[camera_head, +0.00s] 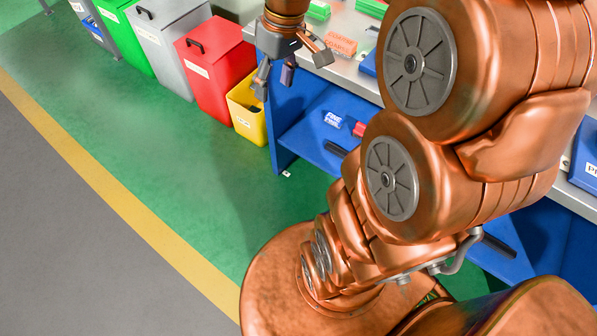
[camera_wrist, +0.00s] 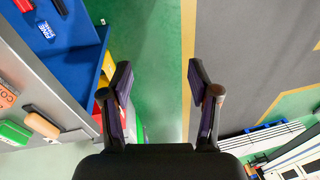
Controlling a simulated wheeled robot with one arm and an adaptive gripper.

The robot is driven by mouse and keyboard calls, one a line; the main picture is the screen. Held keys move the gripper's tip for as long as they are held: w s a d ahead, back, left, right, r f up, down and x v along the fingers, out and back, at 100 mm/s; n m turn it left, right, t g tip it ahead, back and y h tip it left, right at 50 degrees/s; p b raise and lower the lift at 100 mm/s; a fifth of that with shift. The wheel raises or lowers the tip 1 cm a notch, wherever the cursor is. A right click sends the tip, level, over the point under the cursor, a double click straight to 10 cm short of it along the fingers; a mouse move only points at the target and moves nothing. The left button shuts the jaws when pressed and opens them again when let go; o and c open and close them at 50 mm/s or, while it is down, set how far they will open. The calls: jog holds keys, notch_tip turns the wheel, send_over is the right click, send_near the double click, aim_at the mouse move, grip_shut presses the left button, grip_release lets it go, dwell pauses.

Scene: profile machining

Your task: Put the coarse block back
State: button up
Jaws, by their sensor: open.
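The coarse block (camera_head: 341,43) is an orange block with red lettering, lying on the grey bench top near its left end. In the wrist view an orange block with partly cut-off lettering (camera_wrist: 7,95) shows at the left edge. My gripper (camera_head: 291,68) is open with nothing between its fingers, up at the left end of the bench, to the left of the coarse block and apart from it. In the wrist view its two fingers (camera_wrist: 160,78) stand wide apart with floor behind them.
A block labelled FINE (camera_head: 333,119) and a red item (camera_head: 358,128) lie on the blue lower shelf (camera_head: 310,142). Green blocks (camera_head: 318,10) sit on the bench top. Yellow (camera_head: 247,108), red (camera_head: 212,70) and other bins stand left of the bench. The green floor is clear.

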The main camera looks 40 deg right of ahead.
jog(key=s+a+f+m+g+h, duration=0.1)
jog(key=s+a, duration=0.3)
jog(key=s, duration=0.5)
jog(key=s+a+f+m+g+h, duration=0.1)
jog(key=s+a+f, duration=0.3)
jog(key=s, duration=0.5)
jog(key=shift+d, duration=0.1)
